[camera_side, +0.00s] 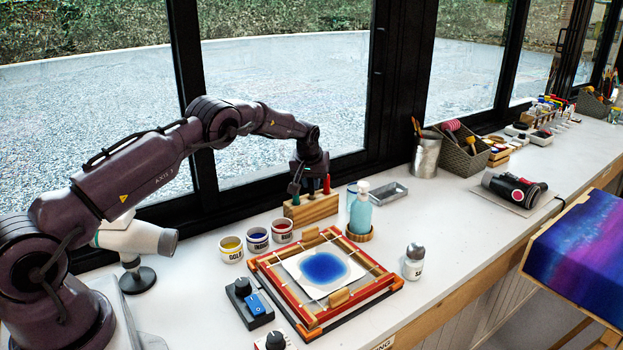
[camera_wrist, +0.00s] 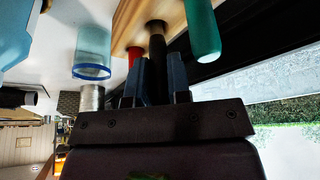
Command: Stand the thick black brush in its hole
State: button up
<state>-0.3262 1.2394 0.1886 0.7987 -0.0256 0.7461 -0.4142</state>
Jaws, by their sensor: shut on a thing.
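My gripper (camera_side: 311,183) is over the wooden brush block (camera_side: 312,209) at the window side of the counter. In the wrist view, my gripper (camera_wrist: 159,78) is shut on the thick black brush (camera_wrist: 157,47), which lies between the two fingers. The brush's far end meets a dark round hole in the wooden block (camera_wrist: 178,12); how deep it sits I cannot tell. A green brush (camera_wrist: 203,35) and a red brush (camera_wrist: 134,54) stand in the block on either side. The green brush (camera_side: 294,189) and red brush (camera_side: 327,185) also show in the side view.
A framed silk (camera_side: 325,267) lies nearer. The window runs close behind.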

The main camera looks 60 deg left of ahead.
jog(key=shift+f, duration=0.65)
jog(key=shift+f, duration=0.45)
dwell(0.3)
jog(key=o, duration=0.8)
jog(key=shift+o, duration=0.2)
jog(key=v, duration=1.3)
